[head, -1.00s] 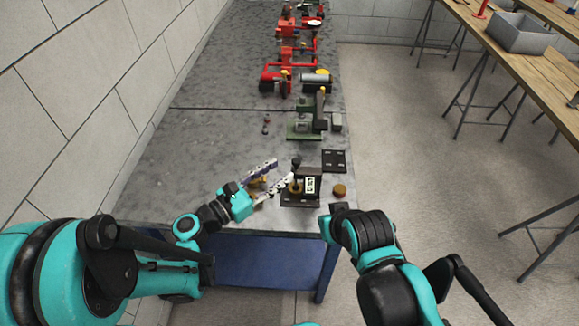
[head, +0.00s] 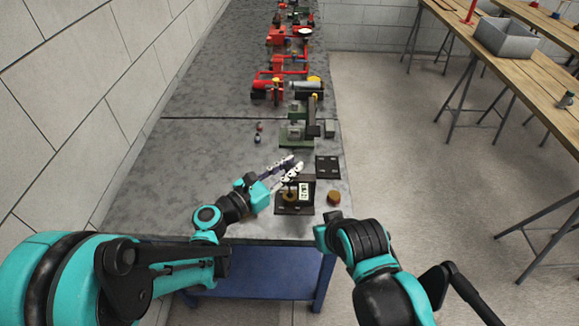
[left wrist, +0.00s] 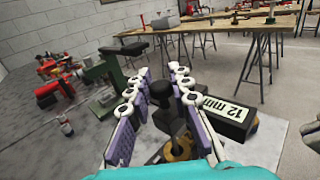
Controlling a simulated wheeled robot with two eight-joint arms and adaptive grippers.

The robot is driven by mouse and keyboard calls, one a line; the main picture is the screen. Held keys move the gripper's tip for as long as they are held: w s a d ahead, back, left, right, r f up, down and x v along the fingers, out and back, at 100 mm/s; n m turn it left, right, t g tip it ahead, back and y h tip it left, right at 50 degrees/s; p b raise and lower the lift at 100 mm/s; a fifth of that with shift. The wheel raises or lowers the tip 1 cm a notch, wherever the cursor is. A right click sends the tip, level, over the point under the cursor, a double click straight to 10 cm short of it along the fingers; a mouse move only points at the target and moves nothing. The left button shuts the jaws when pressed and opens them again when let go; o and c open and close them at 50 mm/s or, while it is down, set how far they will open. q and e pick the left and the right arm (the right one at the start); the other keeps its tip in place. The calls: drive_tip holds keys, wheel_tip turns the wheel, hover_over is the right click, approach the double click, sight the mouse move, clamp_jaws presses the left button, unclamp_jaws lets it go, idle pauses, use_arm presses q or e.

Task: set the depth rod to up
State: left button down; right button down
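The dark fixture (head: 308,182) stands near the front of the grey bench, with a white label that reads 12 mm (left wrist: 222,106) in the left wrist view. A black round knob (left wrist: 160,93) on an upright post, which looks like the top of the depth rod, rises beside the label. A brass-coloured part (left wrist: 181,147) sits below it. My left gripper (head: 294,165) is open, with its fingers on either side of the knob in the left wrist view (left wrist: 161,72). I cannot tell whether they touch it. In the head view the gripper hides the knob.
A black plate (head: 327,166) lies behind the fixture, and a brass-brown round piece (head: 334,197) lies to its right. A green machine (head: 297,134) and red pump parts (head: 268,84) stand farther back. The bench left of the gripper is mostly clear.

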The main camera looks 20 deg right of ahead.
use_arm(q)
drive_tip(key=shift+r+p, duration=1.75)
drive_tip(key=shift+r, duration=0.6)
drive_tip(key=shift+w, duration=0.1)
drive_tip(key=c, duration=1.3)
unclamp_jaws()
drive_tip(key=v, duration=1.2)
drive_tip(key=shift+f, duration=0.1)
